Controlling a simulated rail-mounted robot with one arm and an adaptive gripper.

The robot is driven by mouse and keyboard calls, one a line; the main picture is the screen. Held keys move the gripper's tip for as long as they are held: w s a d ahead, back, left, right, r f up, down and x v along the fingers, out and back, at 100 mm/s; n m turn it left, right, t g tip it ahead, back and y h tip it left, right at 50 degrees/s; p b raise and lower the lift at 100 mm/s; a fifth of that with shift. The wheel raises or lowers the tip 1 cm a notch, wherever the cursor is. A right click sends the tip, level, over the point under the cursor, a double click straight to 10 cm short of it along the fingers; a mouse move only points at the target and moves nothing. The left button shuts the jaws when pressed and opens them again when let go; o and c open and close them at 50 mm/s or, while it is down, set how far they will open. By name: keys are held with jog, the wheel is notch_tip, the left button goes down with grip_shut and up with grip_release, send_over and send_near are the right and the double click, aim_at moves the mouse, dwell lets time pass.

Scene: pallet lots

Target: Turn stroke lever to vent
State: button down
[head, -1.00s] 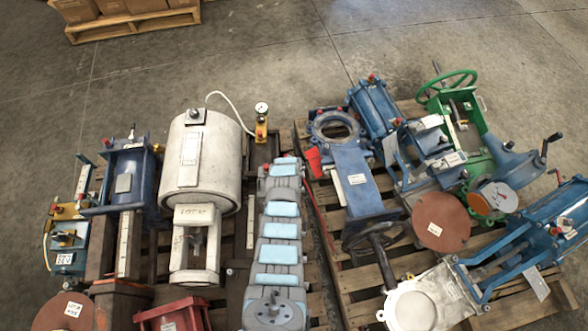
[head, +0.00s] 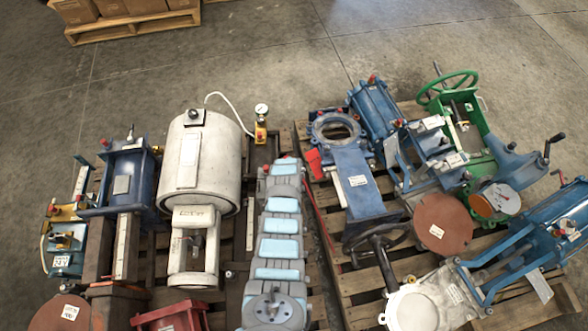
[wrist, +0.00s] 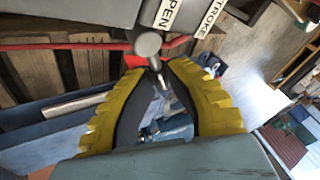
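In the wrist view, a grey lever with a round head (wrist: 148,43) and a thin pointed rod hangs below two white labels. No vent mark is readable. My gripper (wrist: 158,68) has two yellow ribbed fingers with dark inner faces. They stand apart, and the rod's tip shows between them with space at both sides. I cannot tell whether either finger touches the lever. In the head view my gripper is hidden beyond my grey and light-blue arm, and I cannot make out the lever.
A white cylinder unit (head: 200,165) and a blue actuator (head: 125,180) stand left of my arm. A blue valve with a handwheel (head: 362,190), a green frame (head: 480,125) and a brown disc (head: 442,224) crowd the right pallet.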

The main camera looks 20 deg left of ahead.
jog(key=shift+s+f, duration=0.1)
dwell(0.3)
jog(key=shift+s+d+m+h, duration=0.25)
jog(key=shift+m+h, duration=0.25)
jog(key=shift+m, duration=0.55)
jog(key=shift+s+d+m+h, duration=0.2)
jog(key=shift+m+h, duration=0.3)
jog(key=shift+m, duration=0.5)
jog(key=shift+s+d+m+h, duration=0.25)
jog(key=shift+m+h, duration=0.25)
jog(key=shift+m, duration=0.55)
jog(key=shift+s+d+m+h, duration=0.1)
jog(key=shift+s+m+h, duration=0.3)
jog(key=shift+m, duration=0.5)
jog(key=shift+w, duration=0.1)
jog(key=c, duration=1)
grip_release()
jog(key=shift+d+g, duration=0.1)
jog(key=shift+g, duration=0.2)
